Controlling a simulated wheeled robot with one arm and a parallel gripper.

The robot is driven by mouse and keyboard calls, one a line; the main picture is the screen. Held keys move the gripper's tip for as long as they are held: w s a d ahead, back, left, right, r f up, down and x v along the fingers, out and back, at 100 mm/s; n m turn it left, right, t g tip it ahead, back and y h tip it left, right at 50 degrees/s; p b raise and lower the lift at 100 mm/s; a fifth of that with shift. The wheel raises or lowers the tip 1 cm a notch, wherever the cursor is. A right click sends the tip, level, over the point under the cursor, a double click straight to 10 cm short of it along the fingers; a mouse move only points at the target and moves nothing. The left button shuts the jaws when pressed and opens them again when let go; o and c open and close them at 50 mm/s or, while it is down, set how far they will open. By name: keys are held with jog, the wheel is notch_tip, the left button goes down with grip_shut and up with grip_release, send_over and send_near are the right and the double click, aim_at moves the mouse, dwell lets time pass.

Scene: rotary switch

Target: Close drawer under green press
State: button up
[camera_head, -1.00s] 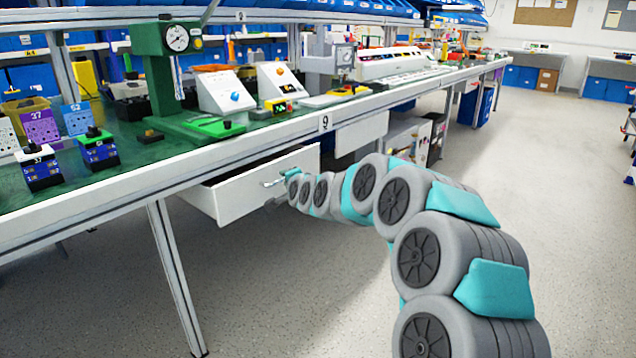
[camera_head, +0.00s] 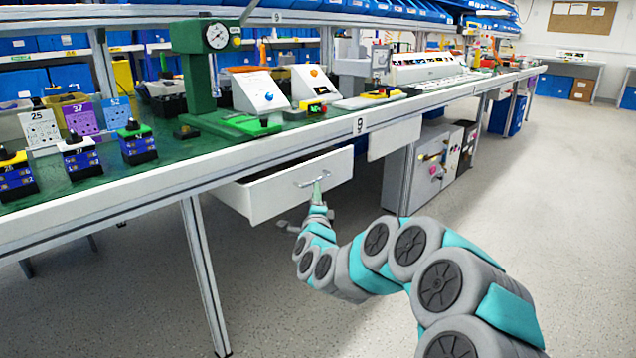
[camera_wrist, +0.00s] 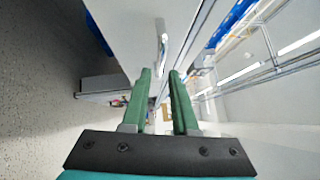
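The white drawer (camera_head: 290,192) under the green press (camera_head: 203,75) is pulled partly out below the bench top. Its metal handle (camera_head: 312,180) is on the front panel. My gripper (camera_head: 318,188) is at the drawer front, by the handle. In the wrist view the two green fingers of my gripper (camera_wrist: 160,75) stand apart with a gap between them. The handle (camera_wrist: 161,55) shows just beyond the fingertips, in line with the gap, beside the white drawer front (camera_wrist: 140,35). I cannot tell whether a finger touches the handle.
The bench (camera_head: 130,195) runs along the left and back, with switch blocks, control boxes and a gauge on top. A bench leg (camera_head: 205,275) stands left of the drawer. A second white panel (camera_head: 394,138) is to the right. The floor (camera_head: 560,180) on the right is free.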

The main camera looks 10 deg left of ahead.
jog(key=shift+w+a+r, duration=0.15)
jog(key=shift+w, duration=0.9)
jog(key=shift+w+a+r, duration=0.1)
jog(key=shift+w+r, duration=0.1)
jog(key=shift+w, duration=0.85)
jog(key=shift+w+a+r, duration=0.15)
jog(key=shift+w, duration=0.9)
jog(key=shift+c, duration=0.3)
grip_shut()
jog(key=shift+f, duration=0.1)
